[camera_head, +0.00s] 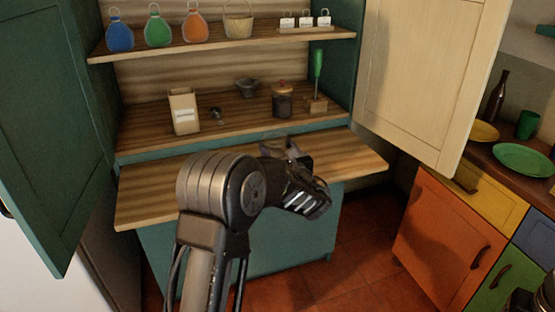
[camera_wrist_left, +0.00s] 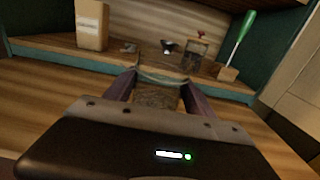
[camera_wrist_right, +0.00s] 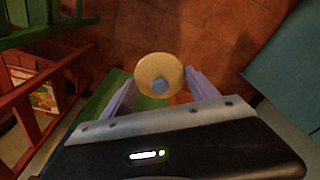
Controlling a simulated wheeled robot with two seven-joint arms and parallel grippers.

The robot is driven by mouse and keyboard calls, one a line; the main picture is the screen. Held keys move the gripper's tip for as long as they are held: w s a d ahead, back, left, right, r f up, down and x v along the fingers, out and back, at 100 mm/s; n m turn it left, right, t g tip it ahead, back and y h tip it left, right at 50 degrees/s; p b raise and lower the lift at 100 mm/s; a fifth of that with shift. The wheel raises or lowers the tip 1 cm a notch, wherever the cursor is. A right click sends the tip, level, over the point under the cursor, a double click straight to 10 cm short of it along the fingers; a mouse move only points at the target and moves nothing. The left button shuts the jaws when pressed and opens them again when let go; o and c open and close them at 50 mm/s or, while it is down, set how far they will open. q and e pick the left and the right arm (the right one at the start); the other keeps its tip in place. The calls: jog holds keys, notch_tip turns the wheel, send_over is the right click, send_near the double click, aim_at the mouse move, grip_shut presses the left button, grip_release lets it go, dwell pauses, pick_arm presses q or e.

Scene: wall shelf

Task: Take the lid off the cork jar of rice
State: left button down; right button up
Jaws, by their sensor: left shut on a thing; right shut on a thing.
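My left gripper (camera_head: 284,152) reaches over the pull-out wooden board in the head view, its fingers hidden in part by the wrist. In the left wrist view its fingers (camera_wrist_left: 158,82) are shut on a glass jar with grainy brownish contents (camera_wrist_left: 157,97). The jar's glass rim shows, and no lid is visible on it. In the right wrist view my right gripper (camera_wrist_right: 160,88) is shut on a round cork lid (camera_wrist_right: 160,65) with a grey-blue knob. The lid is over the floor, apart from the jar. The right fingers are not visible in the head view.
On the lower shelf stand a carton (camera_head: 183,112), a small scoop (camera_head: 215,113), a dark bowl (camera_head: 247,87), a dark jar with an orange-brown lid (camera_head: 282,105) and a green-handled tool (camera_head: 318,65). The board (camera_head: 150,195) is clear at left. An open cream door (camera_head: 425,75) stands right.

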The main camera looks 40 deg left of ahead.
pick_arm(q)
jog(key=shift+r, duration=0.1)
jog(key=shift+f, duration=1.9)
pick_arm(e)
jog(key=shift+f, duration=0.1)
pick_arm(q)
jog(key=shift+c, duration=1.6)
grip_release()
jog(key=shift+f, duration=0.1)
pick_arm(e)
jog(key=shift+f+b, duration=0.55)
jog(key=shift+b, duration=0.15)
jog(key=shift+f, duration=0.2)
pick_arm(q)
jog(key=v, duration=1.2)
